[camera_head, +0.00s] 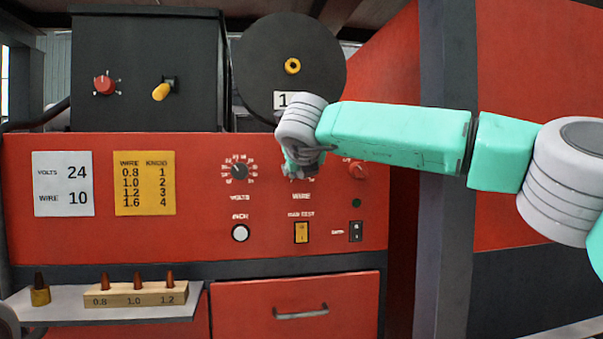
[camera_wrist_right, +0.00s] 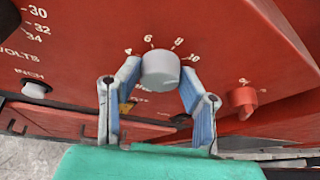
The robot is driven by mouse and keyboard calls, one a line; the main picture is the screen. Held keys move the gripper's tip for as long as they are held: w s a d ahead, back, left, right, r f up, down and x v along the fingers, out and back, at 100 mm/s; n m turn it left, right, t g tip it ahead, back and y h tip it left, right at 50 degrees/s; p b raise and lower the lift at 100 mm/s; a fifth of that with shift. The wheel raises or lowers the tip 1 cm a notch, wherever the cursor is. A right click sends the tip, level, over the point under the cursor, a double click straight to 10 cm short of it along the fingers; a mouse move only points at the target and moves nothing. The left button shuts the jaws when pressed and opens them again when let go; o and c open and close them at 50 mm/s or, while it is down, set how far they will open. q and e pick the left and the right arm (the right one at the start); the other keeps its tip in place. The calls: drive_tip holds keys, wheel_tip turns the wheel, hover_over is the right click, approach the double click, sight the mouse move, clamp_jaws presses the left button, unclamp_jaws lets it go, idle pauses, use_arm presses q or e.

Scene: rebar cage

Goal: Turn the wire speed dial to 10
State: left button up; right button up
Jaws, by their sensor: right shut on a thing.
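The wire speed dial is a grey knob (camera_wrist_right: 160,68) on the red panel. The marks 4, 6, 8 and 10 show around its upper side in the right wrist view; I cannot clearly tell where its pointer stands. My right gripper (camera_wrist_right: 160,80) has one blue-padded finger on each side of the knob and is shut on it. In the head view my right gripper (camera_head: 301,168) covers most of the dial above the WIRE label. A white card (camera_head: 63,184) reads volts 24, wire 10. My left gripper is not in view.
The volts dial (camera_head: 239,171) is left of the wire dial and a red knob (camera_head: 358,169) is right of it. Below are a white inch button (camera_head: 240,233), a yellow switch (camera_head: 301,232) and a black switch (camera_head: 355,231). A shelf (camera_head: 150,314) holds copper tips at lower left.

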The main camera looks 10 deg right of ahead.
drive_tip(key=shift+f+m+y, duration=0.3)
drive_tip(key=shift+f+m, duration=0.1)
drive_tip(key=shift+f, duration=0.05)
idle(0.3)
drive_tip(key=o, duration=1.1)
drive_tip(key=shift+o, duration=0.2)
drive_tip(key=shift+w+r, duration=0.1)
drive_tip(key=shift+w, duration=0.05)
drive_tip(key=shift+r, duration=0.1)
drive_tip(key=v, duration=1.1)
drive_tip(key=shift+s, duration=0.35)
drive_tip(key=shift+a+r, duration=0.15)
